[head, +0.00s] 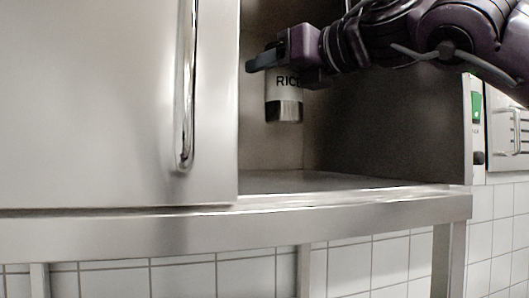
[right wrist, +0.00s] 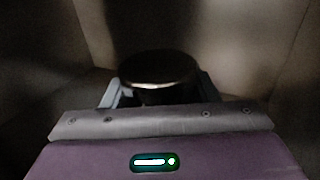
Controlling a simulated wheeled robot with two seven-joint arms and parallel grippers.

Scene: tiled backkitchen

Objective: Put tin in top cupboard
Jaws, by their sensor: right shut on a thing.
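The tin (head: 284,95) is a pale cylinder with a dark band near its base and lettering that starts "RIC". My right gripper (head: 268,62) is shut on its upper part and holds it upright inside the open part of the metal cupboard (head: 340,213), above the cupboard floor. In the right wrist view the tin's round dark top (right wrist: 158,68) shows between the fingers. The gripper covers part of the tin in the head view. My left gripper is not in view.
A steel door (head: 100,100) with a vertical bar handle (head: 186,90) covers the cupboard's left part. The cupboard floor (head: 300,182) under the tin looks clear. The right side wall (head: 400,130) is close below my arm. Tiled wall shows beneath.

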